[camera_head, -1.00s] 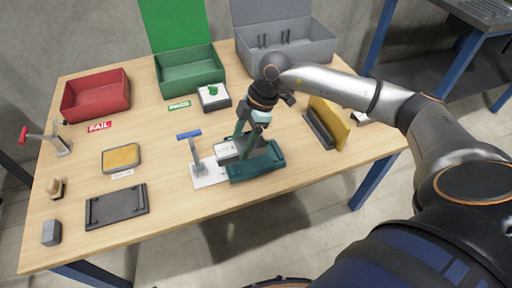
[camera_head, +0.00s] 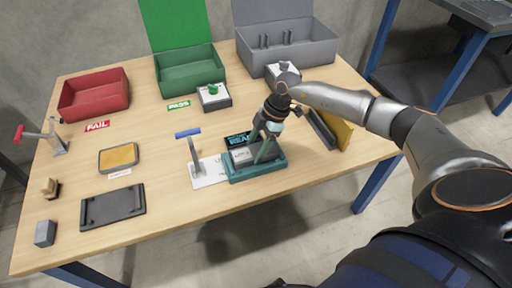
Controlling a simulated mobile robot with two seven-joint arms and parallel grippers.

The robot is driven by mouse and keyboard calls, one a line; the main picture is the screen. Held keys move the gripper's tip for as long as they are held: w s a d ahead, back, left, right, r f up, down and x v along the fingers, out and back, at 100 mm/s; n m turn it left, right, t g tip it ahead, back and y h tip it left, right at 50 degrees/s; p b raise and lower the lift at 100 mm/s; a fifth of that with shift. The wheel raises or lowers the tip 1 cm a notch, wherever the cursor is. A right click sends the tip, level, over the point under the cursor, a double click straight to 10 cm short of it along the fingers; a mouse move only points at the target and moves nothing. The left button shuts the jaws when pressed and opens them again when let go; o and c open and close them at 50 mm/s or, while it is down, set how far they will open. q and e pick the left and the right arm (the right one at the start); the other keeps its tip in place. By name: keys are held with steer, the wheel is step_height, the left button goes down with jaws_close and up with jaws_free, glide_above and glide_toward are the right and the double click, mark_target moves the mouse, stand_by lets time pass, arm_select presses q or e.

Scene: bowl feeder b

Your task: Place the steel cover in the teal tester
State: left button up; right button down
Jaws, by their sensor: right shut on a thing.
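The teal tester (camera_head: 262,174) sits near the front middle of the table, with a dark display at its back. The steel cover (camera_head: 242,156) is a light grey block at the tester's top, its left part showing beside my fingers. My right gripper (camera_head: 264,155) points down over the tester and is shut on the steel cover. The fingers hide part of the cover, and I cannot tell whether it is fully seated. My left gripper is not in view.
A blue-handled lever clamp (camera_head: 194,155) stands just left of the tester. A yellow panel (camera_head: 340,130) in a dark stand is to its right. Red (camera_head: 95,98), green (camera_head: 190,75) and grey (camera_head: 285,55) bins line the back. A dark tray (camera_head: 112,207) lies front left.

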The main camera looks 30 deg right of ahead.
steer(key=shift+f, duration=0.1)
jaws_free()
